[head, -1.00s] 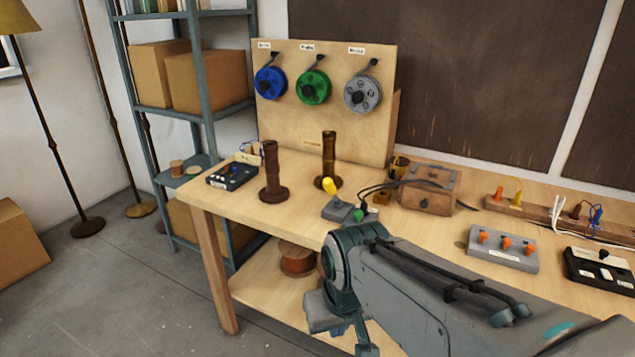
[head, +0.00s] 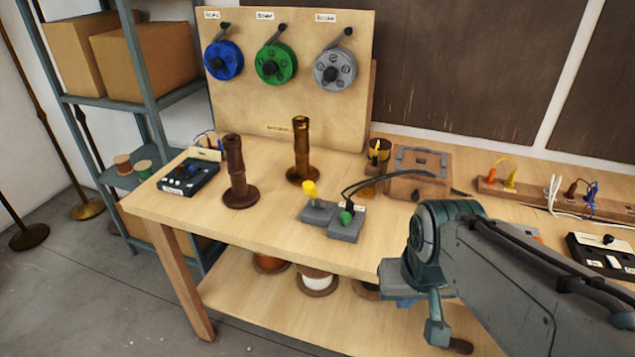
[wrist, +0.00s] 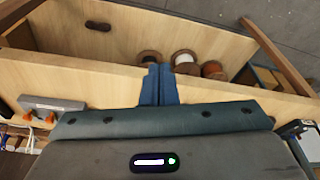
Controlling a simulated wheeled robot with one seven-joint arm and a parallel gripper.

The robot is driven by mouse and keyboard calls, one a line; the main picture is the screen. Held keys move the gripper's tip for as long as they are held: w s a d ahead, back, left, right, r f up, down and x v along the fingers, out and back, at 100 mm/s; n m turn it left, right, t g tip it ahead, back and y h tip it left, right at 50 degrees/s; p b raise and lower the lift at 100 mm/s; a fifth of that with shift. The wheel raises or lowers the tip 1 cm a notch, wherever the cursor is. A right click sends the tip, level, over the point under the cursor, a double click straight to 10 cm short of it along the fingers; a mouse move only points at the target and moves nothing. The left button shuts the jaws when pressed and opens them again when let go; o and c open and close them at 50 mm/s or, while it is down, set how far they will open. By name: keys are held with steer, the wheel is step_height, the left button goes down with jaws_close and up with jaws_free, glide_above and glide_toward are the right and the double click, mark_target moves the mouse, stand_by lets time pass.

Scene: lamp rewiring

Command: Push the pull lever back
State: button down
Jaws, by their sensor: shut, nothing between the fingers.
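Two small grey boxes stand side by side on the workbench (head: 260,228) in the head view. One has a yellow-knobbed lever (head: 310,190), the other a green-knobbed lever (head: 346,218) with black cables near it. I cannot tell which one is the pull lever. My gripper (head: 437,333) is low at the bench's front edge, to the right of and nearer than both boxes, touching neither. In the wrist view, its blue fingers (wrist: 160,70) are together with nothing between them, over the bench edge and lower shelf. Neither lever shows there.
Two brown posts (head: 236,175) (head: 301,150) stand left of and behind the levers. A wooden box (head: 418,180) is at the right. A board with blue, green and grey reels (head: 334,70) stands behind. Several spools (head: 317,282) lie on the lower shelf.

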steer(key=w+f+n+t+h+b, duration=0.2)
steer(key=w+n+h+b, duration=0.1)
steer(key=n, duration=0.6)
steer(key=w+f+n+t+h+b, duration=0.1)
steer(key=w+f+n+h+b, duration=0.2)
steer(key=n, duration=0.6)
steer(key=w+a+r+n+t+y+b, duration=0.1)
steer(key=w+a+r+n+t, duration=0.1)
steer(key=a+n+t, duration=0.3)
steer(key=w+a+r+n+t+y+b, duration=0.2)
steer(key=a+n+t, duration=0.2)
steer(key=a+n, duration=0.8)
steer(key=shift+w+a+n+t+y, duration=0.2)
steer(key=shift+w+n+t+y, duration=0.15)
steer(key=shift+n, duration=0.25)
steer(key=shift+w, duration=0.15)
